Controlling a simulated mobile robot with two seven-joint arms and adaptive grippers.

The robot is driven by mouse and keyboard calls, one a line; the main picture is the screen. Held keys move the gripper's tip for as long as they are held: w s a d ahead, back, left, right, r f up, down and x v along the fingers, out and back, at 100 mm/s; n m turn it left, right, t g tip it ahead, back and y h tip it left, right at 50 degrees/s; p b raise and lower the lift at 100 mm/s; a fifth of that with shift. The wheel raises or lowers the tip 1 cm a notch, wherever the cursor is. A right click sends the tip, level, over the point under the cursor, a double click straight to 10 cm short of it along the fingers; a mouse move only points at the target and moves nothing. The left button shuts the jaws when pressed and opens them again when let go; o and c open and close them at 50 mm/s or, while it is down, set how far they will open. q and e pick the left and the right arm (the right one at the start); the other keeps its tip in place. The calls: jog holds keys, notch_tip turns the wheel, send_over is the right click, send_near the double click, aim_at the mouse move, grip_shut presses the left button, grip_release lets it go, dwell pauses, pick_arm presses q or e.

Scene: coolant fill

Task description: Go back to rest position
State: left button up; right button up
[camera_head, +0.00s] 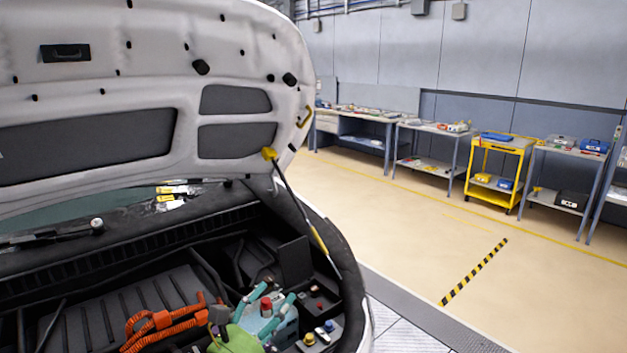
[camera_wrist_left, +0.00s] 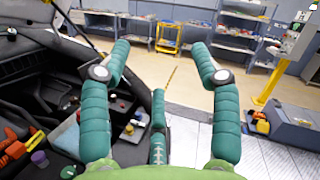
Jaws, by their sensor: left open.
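My left gripper (camera_head: 277,292) has a green body and teal fingers and is over the right part of the open engine bay. It is open, its fingers spread with nothing between them. In the left wrist view its fingers (camera_wrist_left: 160,50) point out past the car's edge toward the floor and benches. A pale blue translucent tank (camera_head: 285,328) with a red cap (camera_head: 266,303) is behind and below the fingers in the head view, partly hidden by them. I cannot tell whether the fingers touch it. My right gripper is in neither view.
The raised white hood (camera_head: 90,90) stands over the bay, with a prop rod (camera_head: 300,205) at its right side. Orange cables (camera_head: 160,322) lie left of my gripper. Workbenches and a yellow cart (camera_head: 497,170) line the far wall. The floor (camera_head: 400,220) between is clear.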

pick_arm(q)
jog(key=s+a+f+n+g+y, duration=0.3)
jog(key=s+a+f+n+y, duration=0.4)
jog(key=n, duration=0.5)
jog(key=s+a+f+n+g+y, duration=0.2)
jog(key=s+a+f+n+y, duration=0.2)
jog(key=f+n, duration=0.65)
jog(key=s+a+f+n+g, duration=0.1)
jog(key=s+f+n+g, duration=0.35)
jog(key=s, duration=0.55)
jog(key=s+f+n+g, duration=0.35)
jog(key=s+n, duration=0.25)
jog(key=s, duration=0.5)
notch_tip(320, 180, down, 34)
jog(key=s+f+g+b, duration=0.1)
jog(key=s+g+b, duration=0.1)
jog(key=b, duration=1)
jog(key=s+a+f+b, duration=0.1)
jog(key=s+f+b, duration=0.4)
jog(key=s+f, duration=0.3)
jog(key=s+a+f+g+b, duration=0.1)
jog(key=s+f+b, duration=0.4)
jog(key=f, duration=1)
jog(key=s+a, duration=0.1)
jog(key=s, duration=0.2)
jog(key=shift+f+g, duration=0.3)
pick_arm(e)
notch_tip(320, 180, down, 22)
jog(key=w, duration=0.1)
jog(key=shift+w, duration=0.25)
